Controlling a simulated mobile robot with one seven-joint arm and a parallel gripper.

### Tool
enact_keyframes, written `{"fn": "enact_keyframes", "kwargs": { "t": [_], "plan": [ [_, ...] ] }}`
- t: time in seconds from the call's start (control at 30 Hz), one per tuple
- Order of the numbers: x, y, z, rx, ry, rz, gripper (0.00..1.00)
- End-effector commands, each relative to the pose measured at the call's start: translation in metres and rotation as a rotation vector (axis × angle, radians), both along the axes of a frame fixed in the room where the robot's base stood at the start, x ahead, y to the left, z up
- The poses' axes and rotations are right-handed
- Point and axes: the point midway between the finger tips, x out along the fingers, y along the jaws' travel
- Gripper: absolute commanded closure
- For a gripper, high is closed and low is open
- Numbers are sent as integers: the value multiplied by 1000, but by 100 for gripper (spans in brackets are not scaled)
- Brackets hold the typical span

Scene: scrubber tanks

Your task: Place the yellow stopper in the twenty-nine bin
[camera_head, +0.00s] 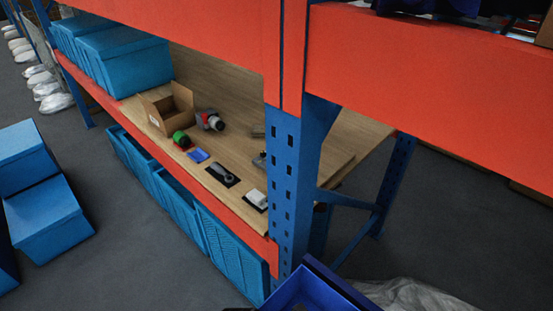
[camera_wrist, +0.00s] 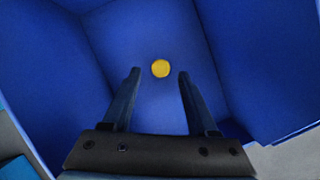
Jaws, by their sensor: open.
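The yellow stopper (camera_wrist: 160,68) is a small round disc on the floor of a deep blue bin (camera_wrist: 60,60) in the wrist view. My gripper (camera_wrist: 158,73) is open, with its two dark fingers pointing into this bin on either side of the stopper in the picture. The fingers do not visibly touch the stopper, and I cannot tell their height above it. In the head view a deep blue bin (camera_head: 318,290) shows at the bottom edge; its inside is mostly cut off. I see no readable twenty-nine label.
An orange and blue rack with a wooden shelf (camera_head: 232,160) holds a cardboard box (camera_head: 165,110), a green item (camera_head: 181,139) and several small parts. Light blue bins (camera_head: 125,60) stand on the shelf, below it and on the floor at left. A rack post (camera_head: 287,180) stands near the middle.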

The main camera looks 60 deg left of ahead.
Motion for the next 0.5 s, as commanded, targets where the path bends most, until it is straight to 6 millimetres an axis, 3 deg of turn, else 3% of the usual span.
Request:
{"fn": "enact_keyframes", "kwargs": {
  "t": [0.3,0.5],
  "plan": [
    [-24,6,59,2,-1,0,41],
    [-33,8,83,1,-1,-1,41]
  ]
}}
